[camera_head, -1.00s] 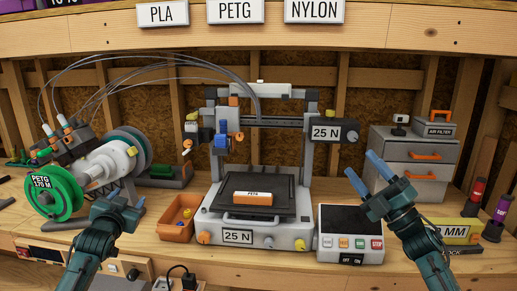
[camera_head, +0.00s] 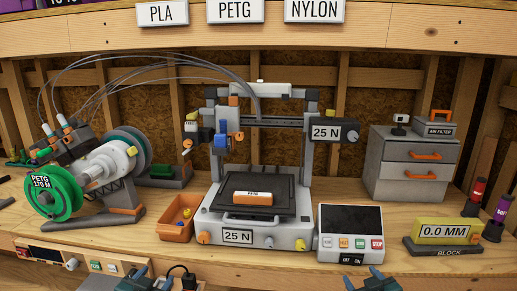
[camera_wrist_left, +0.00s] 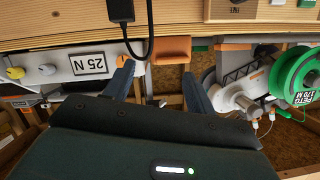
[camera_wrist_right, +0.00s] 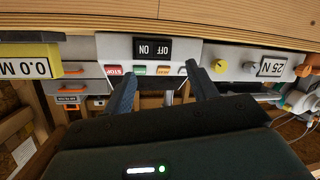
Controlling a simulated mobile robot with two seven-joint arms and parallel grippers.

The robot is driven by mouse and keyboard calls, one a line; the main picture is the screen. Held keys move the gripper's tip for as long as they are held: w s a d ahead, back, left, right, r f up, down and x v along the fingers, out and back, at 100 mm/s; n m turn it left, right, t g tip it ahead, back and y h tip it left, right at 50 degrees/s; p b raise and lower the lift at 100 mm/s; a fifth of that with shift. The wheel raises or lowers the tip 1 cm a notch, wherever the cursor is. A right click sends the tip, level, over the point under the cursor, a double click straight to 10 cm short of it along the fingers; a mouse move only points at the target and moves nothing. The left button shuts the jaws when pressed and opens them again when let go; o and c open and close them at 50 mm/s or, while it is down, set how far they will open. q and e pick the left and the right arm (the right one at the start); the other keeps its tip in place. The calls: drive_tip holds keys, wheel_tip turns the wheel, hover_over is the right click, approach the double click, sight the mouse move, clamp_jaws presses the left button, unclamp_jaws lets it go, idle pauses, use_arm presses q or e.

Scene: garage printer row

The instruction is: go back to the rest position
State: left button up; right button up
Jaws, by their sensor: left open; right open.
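My left gripper (camera_head: 150,275) is at the bottom edge of the head view, below the bench front. In the left wrist view its fingers (camera_wrist_left: 158,85) are apart with nothing between them. My right gripper (camera_head: 362,275) is at the bottom edge of the head view, below the control box. In the right wrist view its fingers (camera_wrist_right: 164,88) are apart and empty. Both grippers are clear of the objects on the bench. Most of both arms is out of the head view.
The printer (camera_head: 257,230) stands mid-bench with an orange PETG block (camera_head: 253,198) on its bed. An orange bin (camera_head: 173,228), a green spool (camera_head: 55,196), a control box (camera_head: 350,222) and a yellow 0.0 MM gauge (camera_head: 447,231) stand around it. A cable plug (camera_head: 183,274) hangs near my left gripper.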

use_arm(q)
drive_tip(key=s+d+f+g+h, duration=0.1)
drive_tip(key=s+d+f, duration=0.2)
drive_tip(key=s, duration=0.6)
drive_tip(key=s+d+f+g+h, duration=0.1)
drive_tip(key=s+d+f, duration=0.3)
drive_tip(key=s, duration=0.5)
drive_tip(key=s+d+f+g, duration=0.2)
drive_tip(key=s+d, duration=0.3)
drive_tip(key=s, duration=0.5)
drive_tip(key=shift+f+n+h, duration=0.4)
drive_tip(key=shift+f, duration=0.25)
use_arm(e)
drive_tip(key=s+a+f+g+y, duration=0.1)
drive_tip(key=s+a+f, duration=0.2)
drive_tip(key=s, duration=0.6)
drive_tip(key=s+a+f+g+y, duration=0.1)
drive_tip(key=s+a+f, duration=0.3)
drive_tip(key=s, duration=0.5)
drive_tip(key=s+a+f+g, duration=0.2)
drive_tip(key=s+a, duration=0.3)
drive_tip(key=s, duration=0.5)
drive_tip(key=shift+f+m+y, duration=0.4)
drive_tip(key=shift+f, duration=0.25)
use_arm(q)
drive_tip(key=shift+d, duration=0.1)
use_arm(e)
drive_tip(key=shift+a, duration=0.1)
